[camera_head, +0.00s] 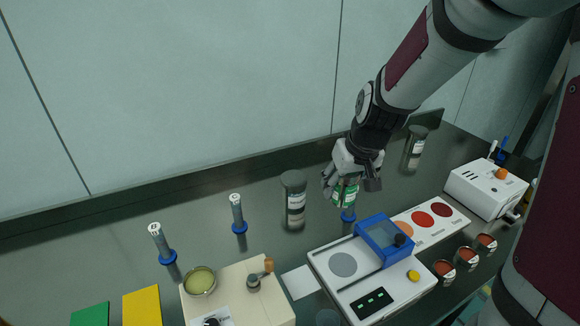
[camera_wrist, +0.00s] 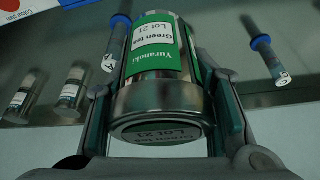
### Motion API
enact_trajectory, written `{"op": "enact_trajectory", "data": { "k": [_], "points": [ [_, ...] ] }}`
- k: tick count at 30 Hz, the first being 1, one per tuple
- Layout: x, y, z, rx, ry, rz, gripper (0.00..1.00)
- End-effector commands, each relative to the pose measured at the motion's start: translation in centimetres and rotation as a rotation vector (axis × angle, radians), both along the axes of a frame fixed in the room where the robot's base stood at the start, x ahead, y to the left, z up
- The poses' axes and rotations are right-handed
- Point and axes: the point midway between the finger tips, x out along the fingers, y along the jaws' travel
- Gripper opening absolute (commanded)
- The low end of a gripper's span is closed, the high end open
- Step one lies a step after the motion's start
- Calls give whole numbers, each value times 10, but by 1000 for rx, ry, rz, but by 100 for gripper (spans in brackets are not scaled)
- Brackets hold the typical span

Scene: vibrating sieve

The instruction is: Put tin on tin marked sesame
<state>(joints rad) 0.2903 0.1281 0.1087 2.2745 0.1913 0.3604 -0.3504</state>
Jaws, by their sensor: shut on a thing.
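My gripper (camera_head: 351,178) is shut on a metal tin (camera_head: 345,193) with a green label, held up above the back of the dark counter. In the wrist view the tin (camera_wrist: 160,60) sits between the two fingers, and its label reads "Green tea", "Lot 21" and "Yuranoki". A dark-lidded container with a white label (camera_head: 294,205) stands left of my gripper, and a similar one (camera_head: 416,150) stands to its right, farther back. Their labels are too small to read. I cannot tell which thing is marked sesame.
A white machine with a blue frame (camera_head: 372,231) stands in front of my gripper. Small reddish pots (camera_head: 467,257) and a white box (camera_head: 482,190) are right.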

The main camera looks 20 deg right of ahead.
Motion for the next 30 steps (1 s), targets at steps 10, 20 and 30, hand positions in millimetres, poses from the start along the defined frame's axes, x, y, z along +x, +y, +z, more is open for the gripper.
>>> {"op": "enact_trajectory", "data": {
  "k": [10,20,30],
  "points": [
    [66,28,-7,0,0,5,11],
    [133,55,-13,-1,-1,2,11],
    [146,60,-27,0,3,0,11]
  ]
}}
